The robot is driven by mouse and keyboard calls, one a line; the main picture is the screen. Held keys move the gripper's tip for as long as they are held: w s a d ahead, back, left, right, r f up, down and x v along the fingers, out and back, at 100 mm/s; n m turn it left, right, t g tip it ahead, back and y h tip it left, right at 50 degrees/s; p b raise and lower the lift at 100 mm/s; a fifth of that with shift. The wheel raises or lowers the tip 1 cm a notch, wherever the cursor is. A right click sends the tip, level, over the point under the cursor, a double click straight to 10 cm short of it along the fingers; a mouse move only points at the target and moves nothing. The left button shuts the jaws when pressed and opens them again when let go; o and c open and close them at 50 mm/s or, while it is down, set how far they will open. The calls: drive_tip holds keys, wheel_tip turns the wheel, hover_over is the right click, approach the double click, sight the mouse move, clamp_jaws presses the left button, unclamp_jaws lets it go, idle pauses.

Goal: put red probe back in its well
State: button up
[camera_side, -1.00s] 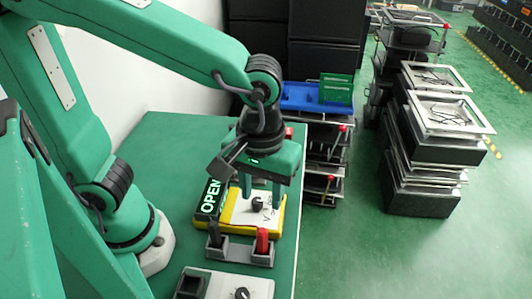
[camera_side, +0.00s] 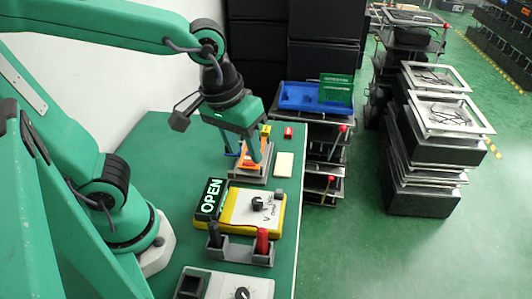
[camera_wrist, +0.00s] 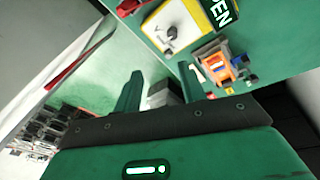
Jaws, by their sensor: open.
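The red probe (camera_side: 262,240) stands upright at the right end of the grey holder (camera_side: 238,254), with the black probe (camera_side: 214,234) at its left end. The yellow meter (camera_side: 256,211) lies just behind the holder, with its display (camera_side: 210,197) reading OPEN. My gripper (camera_side: 250,154) is open and apart from the red probe, farther back over the orange fixture (camera_side: 247,166) in the side view. In the wrist view my gripper's fingers (camera_wrist: 161,92) are apart with no probe between them. A red piece, likely the probe, shows at the top (camera_wrist: 129,7).
A cream block (camera_side: 283,164) lies right of the orange fixture, near the table's right edge. A small red block (camera_side: 288,132) sits behind it. A grey box with a dial (camera_side: 240,292) is at the front. The table's left part is clear.

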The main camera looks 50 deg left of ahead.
drive_tip(key=s+a+r+m+t+y, duration=0.1)
drive_tip(key=a+r+m+t, duration=0.1)
drive_tip(key=a, duration=0.7)
drive_tip(key=shift+s+a+r+m+t, duration=0.2)
drive_tip(key=shift+s+a+m+t, duration=0.15)
drive_tip(key=shift+m+t, duration=0.3)
